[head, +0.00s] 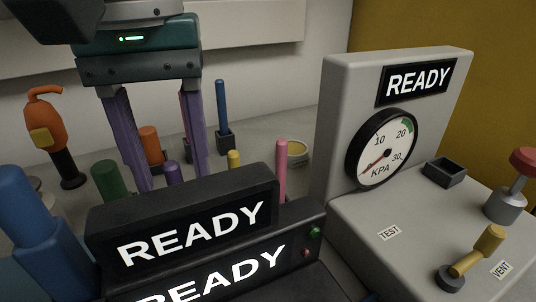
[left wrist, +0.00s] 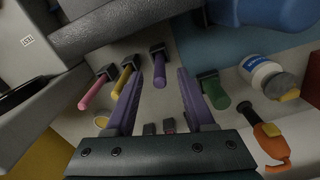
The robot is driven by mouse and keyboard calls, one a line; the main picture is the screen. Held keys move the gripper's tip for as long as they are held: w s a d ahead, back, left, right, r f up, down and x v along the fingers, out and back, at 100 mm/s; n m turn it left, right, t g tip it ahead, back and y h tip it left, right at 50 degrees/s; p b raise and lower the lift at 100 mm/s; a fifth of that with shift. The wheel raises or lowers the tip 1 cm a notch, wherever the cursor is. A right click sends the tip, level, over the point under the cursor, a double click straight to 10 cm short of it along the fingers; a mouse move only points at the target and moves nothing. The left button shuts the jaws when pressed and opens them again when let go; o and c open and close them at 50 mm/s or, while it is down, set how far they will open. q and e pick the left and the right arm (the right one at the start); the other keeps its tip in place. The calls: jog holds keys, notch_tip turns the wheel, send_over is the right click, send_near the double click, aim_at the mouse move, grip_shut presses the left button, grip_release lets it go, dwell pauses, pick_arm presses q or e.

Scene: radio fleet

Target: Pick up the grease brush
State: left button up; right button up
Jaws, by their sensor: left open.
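Several coloured handles stand in small dark holders; I cannot tell from their looks which is the grease brush. A purple handle (head: 173,172) stands between the fingers of my open left gripper (head: 171,185) in the head view. The left wrist view also shows the purple handle (left wrist: 160,70) in the gap between the fingertips (left wrist: 160,74), with space on both sides. The fingers are purple and hold nothing; their lower ends are partly hidden behind the black READY box in the head view. Nearby are yellow (head: 234,159), pink (head: 281,168), green (head: 109,180), orange (head: 151,145) and blue (head: 221,102) handles. My right gripper is not in view.
The black READY box (head: 97,222) stands in front of the handles. A grey gauge console (head: 337,125) with levers (head: 478,250) stands at the right. An orange tool (head: 46,120) is at the left. A yellow-topped tin (head: 297,151) sits behind the pink handle. A white jar (left wrist: 256,70) shows in the wrist view.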

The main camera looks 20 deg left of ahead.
pick_arm(q)
notch_tip(320, 180, down, 2)
jog(key=shift+f, duration=0.2)
grip_shut()
dwell(0.4)
